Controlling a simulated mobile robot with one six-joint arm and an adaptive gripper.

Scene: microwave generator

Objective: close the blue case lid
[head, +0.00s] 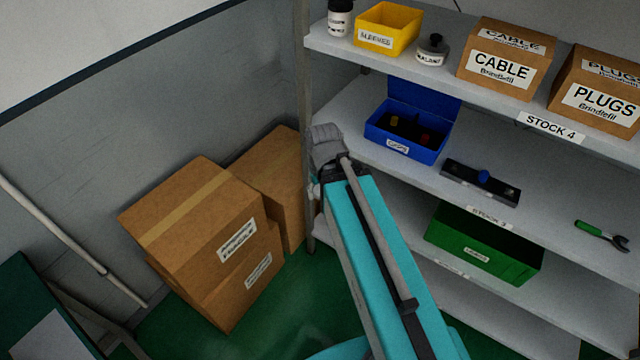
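The blue case (376,141) stands on the middle shelf, left of centre, with a white label on its front. Its lid (425,100) is open and stands up at the back, leaning away from the opening. A few small dark, yellowish and red items show inside. My gripper (325,143) is at the grey far end of my teal arm, by the shelf's left post and left of the case in the picture. It appears apart from the case and lid. Its fingers cannot be made out.
Above the case, the upper shelf holds a yellow bin (388,30), a jar (433,50) and cardboard boxes (503,62). A dark level-like tool (480,183) lies right of the case. A green bin (484,243) stands below. Cartons (195,215) are stacked at left.

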